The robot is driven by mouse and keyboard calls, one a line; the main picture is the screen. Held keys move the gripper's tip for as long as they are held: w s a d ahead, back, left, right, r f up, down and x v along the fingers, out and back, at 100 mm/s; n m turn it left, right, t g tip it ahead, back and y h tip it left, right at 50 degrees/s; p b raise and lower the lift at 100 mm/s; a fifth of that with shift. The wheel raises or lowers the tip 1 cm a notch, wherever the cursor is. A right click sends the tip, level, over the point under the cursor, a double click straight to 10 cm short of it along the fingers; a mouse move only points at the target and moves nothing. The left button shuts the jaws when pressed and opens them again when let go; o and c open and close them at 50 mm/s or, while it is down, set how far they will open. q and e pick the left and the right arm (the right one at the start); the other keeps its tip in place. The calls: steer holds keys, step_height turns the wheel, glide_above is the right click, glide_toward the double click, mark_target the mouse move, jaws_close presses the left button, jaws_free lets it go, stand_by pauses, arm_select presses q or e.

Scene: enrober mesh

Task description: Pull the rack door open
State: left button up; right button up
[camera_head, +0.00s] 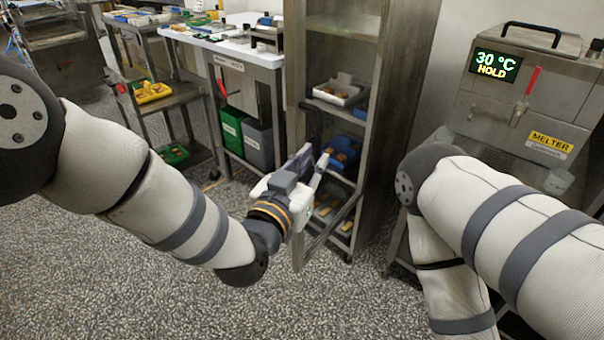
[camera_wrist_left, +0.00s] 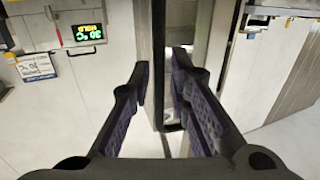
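The rack (camera_head: 366,100) is a tall metal cabinet in the middle of the head view. Its framed door stands partly open, with the lower rail (camera_head: 330,232) slanting out over the floor towards me. My left gripper (camera_head: 313,166) is at the door's free side, at about the rack's lower shelves. In the left wrist view, my left gripper (camera_wrist_left: 160,80) has its two dark fingers apart, one on each side of a narrow upright metal bar (camera_wrist_left: 158,50). Any contact is hard to tell. My right gripper is out of view; only my right arm shows.
The melter (camera_head: 525,90) stands to the right, its display reading 30 °C HOLD. A white-topped table (camera_head: 240,55) with bins below stands left of the rack. Trays, including a white one (camera_head: 340,92), sit on the rack's shelves. The speckled floor (camera_head: 150,280) in front is clear.

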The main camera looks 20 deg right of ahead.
arm_select(q)
steer(key=v, duration=0.9)
steer(key=shift+a, duration=0.1)
steer(key=s+a+f+n+g+y, duration=0.1)
steer(key=s+a+f+g+y, duration=0.1)
steer(key=s+a+f, duration=0.4)
steer(key=s+a+f+n+g+y, duration=0.2)
steer(key=a+f+g+y, duration=0.15)
steer(key=f, duration=0.45)
steer(key=s+a+f+n+g+y, duration=0.1)
steer(key=s+a+f+g, duration=0.1)
steer(key=s+a+f, duration=0.35)
steer(key=s+a+f+n+g+y, duration=0.2)
steer(key=s+a, duration=0.6)
steer(key=s, duration=0.4)
steer(key=s+a+f+n+g+y+p, duration=0.1)
steer(key=s+a+f+g, duration=0.4)
steer(key=s, duration=0.7)
steer(key=a+n+g+y, duration=0.1)
steer(key=a+g+y, duration=0.1)
steer(key=a, duration=0.1)
steer(key=shift+s+f, duration=0.3)
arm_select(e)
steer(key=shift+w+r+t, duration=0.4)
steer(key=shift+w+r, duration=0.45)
